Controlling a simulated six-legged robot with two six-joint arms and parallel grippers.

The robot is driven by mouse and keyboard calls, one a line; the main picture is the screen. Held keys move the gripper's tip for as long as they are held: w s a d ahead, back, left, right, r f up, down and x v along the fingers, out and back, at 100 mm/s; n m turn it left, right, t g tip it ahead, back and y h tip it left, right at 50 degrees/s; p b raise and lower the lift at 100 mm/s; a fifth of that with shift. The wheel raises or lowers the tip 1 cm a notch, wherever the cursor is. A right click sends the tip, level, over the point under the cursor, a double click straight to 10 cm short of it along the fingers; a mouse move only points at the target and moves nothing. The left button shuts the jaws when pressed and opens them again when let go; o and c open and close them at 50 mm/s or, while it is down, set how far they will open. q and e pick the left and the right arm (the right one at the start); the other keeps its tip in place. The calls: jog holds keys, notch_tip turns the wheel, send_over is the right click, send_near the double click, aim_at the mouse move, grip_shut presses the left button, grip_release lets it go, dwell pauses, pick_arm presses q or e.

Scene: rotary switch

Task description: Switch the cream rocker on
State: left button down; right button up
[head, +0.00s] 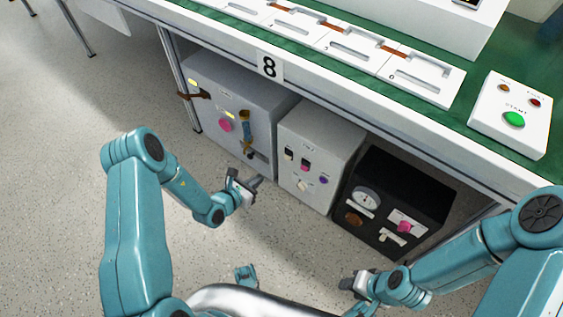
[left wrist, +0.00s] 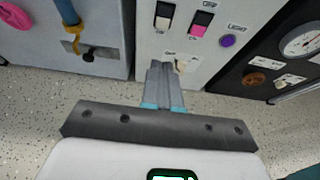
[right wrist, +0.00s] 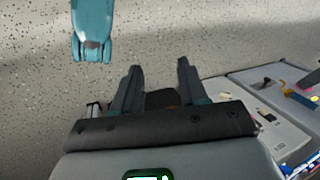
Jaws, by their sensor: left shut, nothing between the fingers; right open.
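The cream rocker (head: 289,153) sits in a dark frame at the upper left of the light grey box's front panel. It also shows in the left wrist view (left wrist: 163,18), above my fingers; I cannot tell its tilt. My left gripper (head: 257,182) is shut and empty, in front of the panel's lower left and apart from the rocker. In the left wrist view its fingertips (left wrist: 158,64) overlap the panel's lower part, beside a small cream lever (left wrist: 180,66). My right gripper (head: 347,281) is open and empty, low over the floor; its spread fingers show in the right wrist view (right wrist: 161,68).
A pink rocker (head: 305,165) and a purple button (head: 323,180) are right of the cream rocker. A larger grey box (head: 215,85) stands left, a black box (head: 430,190) right. The green-topped bench (head: 350,75) overhangs them. The floor (head: 60,160) in front is mostly clear.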

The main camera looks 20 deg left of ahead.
pick_arm(q)
jog(key=b, duration=0.6)
send_near(287, 159)
jog(key=x, duration=0.6)
jog(key=shift+w+f, duration=0.1)
jog(key=shift+w, duration=0.15)
pick_arm(e)
notch_tip(287, 159, down, 6)
jog(key=w+d, duration=0.1)
jog(key=shift+w+d+t, duration=0.2)
jog(key=shift+w+t, duration=0.1)
pick_arm(q)
jog(key=shift+s, duration=0.1)
pick_arm(e)
jog(key=shift+w+r, duration=0.1)
jog(key=shift+r, duration=0.1)
